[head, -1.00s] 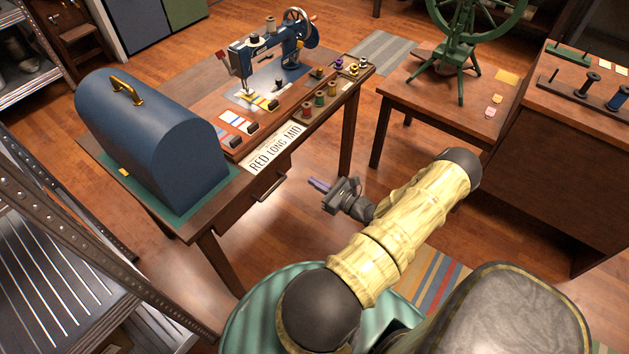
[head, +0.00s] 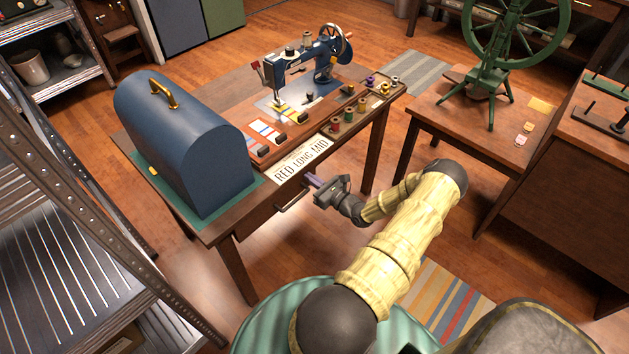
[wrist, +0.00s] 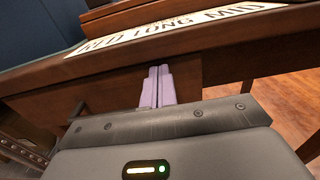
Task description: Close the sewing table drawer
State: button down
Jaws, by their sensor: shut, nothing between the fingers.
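The sewing table (head: 222,229) is dark wood. Its drawer (head: 283,206) sits under the front edge, below a sign, with a dark bar handle (head: 293,200). In the wrist view the brown drawer front (wrist: 187,82) shows under the tabletop edge. How far it stands out is hard to tell. My gripper (head: 312,181) is at the table's front, right of the handle. In the wrist view its two pale purple fingers (wrist: 158,87) are together, empty, and point at the drawer front near its right end. Whether they touch it is unclear.
On the table are a blue domed case (head: 185,145), a blue sewing machine (head: 300,75), thread spools and a RED LONG MID sign (head: 303,162). A metal shelf (head: 60,250) stands at the left. A table with a green spinning wheel (head: 490,85) stands at the right.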

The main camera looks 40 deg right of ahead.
jog(key=w, duration=0.4)
jog(key=shift+w+a, duration=0.15)
jog(key=shift+a, duration=0.05)
jog(key=shift+w+r, duration=0.1)
jog(key=shift+r, duration=0.15)
jog(key=shift+s+f+p, duration=0.1)
jog(key=shift+s+p, duration=0.35)
jog(key=s+d, duration=0.1)
jog(key=s, duration=1.2)
jog(key=shift+s+f, duration=0.15)
jog(key=shift+s, duration=0.15)
